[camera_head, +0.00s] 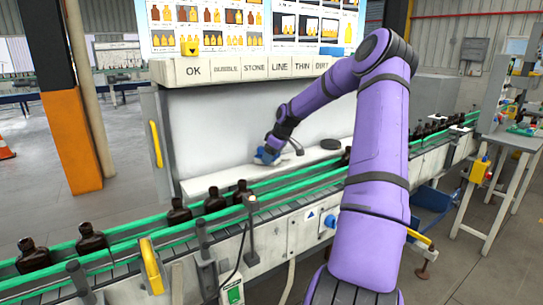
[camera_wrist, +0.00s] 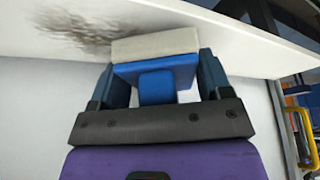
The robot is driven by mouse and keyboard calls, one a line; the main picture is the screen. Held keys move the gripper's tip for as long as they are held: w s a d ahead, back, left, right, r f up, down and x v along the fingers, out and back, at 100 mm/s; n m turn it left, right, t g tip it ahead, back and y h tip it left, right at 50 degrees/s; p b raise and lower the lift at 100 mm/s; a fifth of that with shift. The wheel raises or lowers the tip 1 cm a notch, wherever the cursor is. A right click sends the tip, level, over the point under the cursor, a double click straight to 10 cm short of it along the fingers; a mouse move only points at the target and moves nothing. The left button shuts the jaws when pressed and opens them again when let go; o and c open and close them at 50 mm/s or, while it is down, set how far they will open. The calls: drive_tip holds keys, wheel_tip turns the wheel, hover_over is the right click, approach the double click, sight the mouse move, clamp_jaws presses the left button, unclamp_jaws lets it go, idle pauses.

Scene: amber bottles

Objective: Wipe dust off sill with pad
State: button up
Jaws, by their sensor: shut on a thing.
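My gripper (camera_head: 268,155) is at the white sill (camera_head: 215,181) behind the conveyor, at the end of my purple arm. In the wrist view my gripper (camera_wrist: 155,85) is shut on a pad (camera_wrist: 155,44) with a blue back and a pale, off-white face. The pad is at the sill (camera_wrist: 240,52), which also shows in the wrist view; I cannot tell if it touches. A dark brown smear of dust (camera_wrist: 85,30) lies on the sill, left of the pad and partly beside its edge.
Brown bottles (camera_head: 215,202) stand on the conveyor between green rails (camera_head: 130,227) in front of the sill. A sign board with labels (camera_head: 240,69) hangs above. A yellow handle (camera_head: 156,144) is at the left.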

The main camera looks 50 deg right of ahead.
sight(279, 156)
drive_tip(key=shift+f, duration=0.6)
drive_tip(key=shift+s+d+r, duration=0.1)
drive_tip(key=shift+s+d, duration=0.15)
drive_tip(key=shift+d, duration=0.65)
drive_tip(key=shift+s+d, duration=0.2)
drive_tip(key=shift+d, duration=0.65)
drive_tip(key=shift+s+d+f, duration=0.1)
drive_tip(key=shift+s+d, duration=0.1)
drive_tip(key=shift+d, duration=0.55)
drive_tip(key=shift+s+d+f, duration=0.1)
drive_tip(key=shift+s+d, duration=0.05)
drive_tip(key=shift+d, duration=0.65)
drive_tip(key=shift+s+d, duration=0.2)
drive_tip(key=shift+d, duration=0.55)
drive_tip(key=shift+s+d, duration=0.15)
drive_tip(key=shift+d, duration=0.5)
drive_tip(key=shift+s+d, duration=0.15)
drive_tip(key=shift+d, duration=0.5)
drive_tip(key=shift+r, duration=0.15)
drive_tip(key=shift+a, duration=0.1)
drive_tip(key=shift+w+a, duration=0.4)
drive_tip(key=shift+a, duration=1.35)
drive_tip(key=shift+w+a, duration=0.45)
drive_tip(key=shift+a, duration=1.35)
drive_tip(key=shift+w+a, duration=0.4)
drive_tip(key=shift+a, duration=1.35)
